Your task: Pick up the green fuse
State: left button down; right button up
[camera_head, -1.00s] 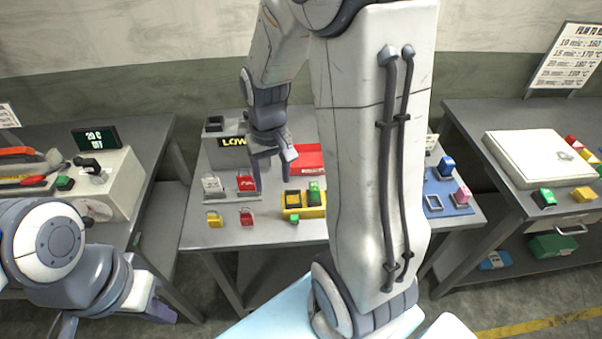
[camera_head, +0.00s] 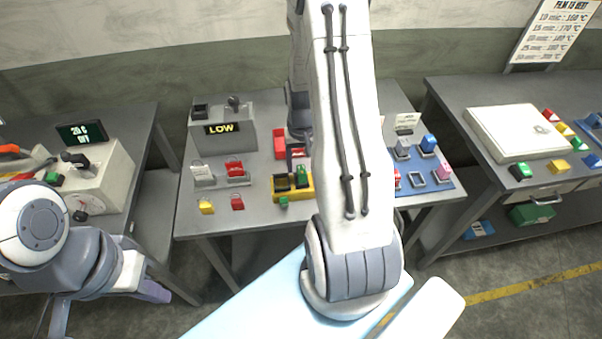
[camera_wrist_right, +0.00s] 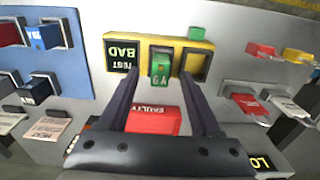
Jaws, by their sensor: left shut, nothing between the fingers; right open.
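A green fuse (camera_head: 303,176) marked "GA" stands in the middle slot of a yellow tester (camera_head: 307,192); it also shows in the right wrist view (camera_wrist_right: 160,72). In the head view my arm partly hides this gripper (camera_head: 299,156). My left gripper (camera_head: 152,291) is shut and empty at the lower left, away from the table.
A red "FAULTY" tray (camera_wrist_right: 153,120) is behind the tester. A blue board (camera_head: 430,181) with sockets is on the right. Side benches hold a white plate (camera_head: 515,132) and a control box (camera_head: 97,185).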

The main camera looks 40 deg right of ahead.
aim_at(301, 169)
jog(key=shift+w+f+p, duration=0.1)
jog(key=shift+f+p, duration=0.35)
jog(key=shift+f, duration=1.25)
jog(key=shift+c, duration=0.3)
grip_shut()
jog(key=shift+r, duration=0.15)
